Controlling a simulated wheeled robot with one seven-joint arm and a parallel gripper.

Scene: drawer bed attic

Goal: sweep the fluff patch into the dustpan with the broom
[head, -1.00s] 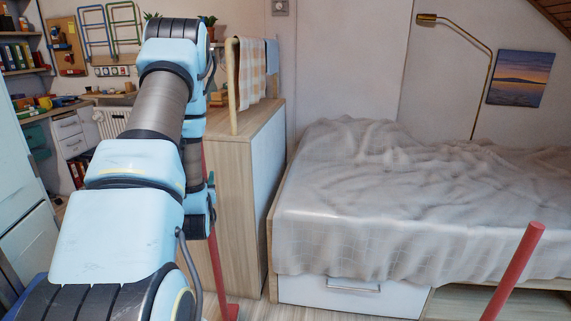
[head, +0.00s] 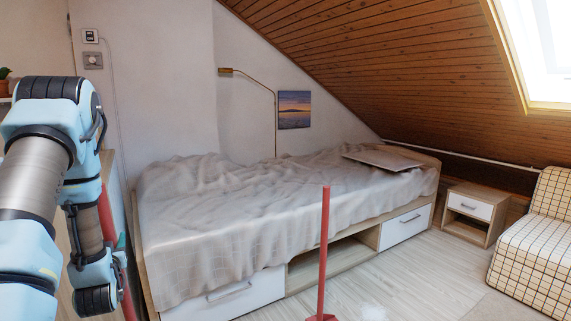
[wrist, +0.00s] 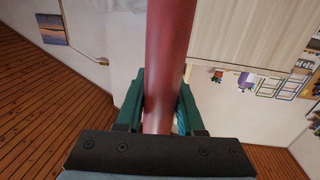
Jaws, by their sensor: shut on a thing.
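My gripper (head: 120,262) shows at the left of the head view, low beside my arm. It is shut on the red broom handle (head: 128,302), which runs nearly upright and out of the bottom of the picture. In the wrist view the handle (wrist: 168,60) passes between my green fingers (wrist: 160,105). The broom's head is out of view. A second red pole (head: 324,250) stands upright on the floor with a red base, apparently the dustpan, cut off by the bottom edge. A pale whitish patch (head: 373,312), apparently the fluff, lies on the floor just right of it.
The bed (head: 250,220) with a rumpled blanket fills the middle, with drawers and an open bay below. A nightstand (head: 474,212) and a checked armchair (head: 538,255) stand at right. Bare floor (head: 425,275) lies between bed and armchair. A sloped ceiling hangs above.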

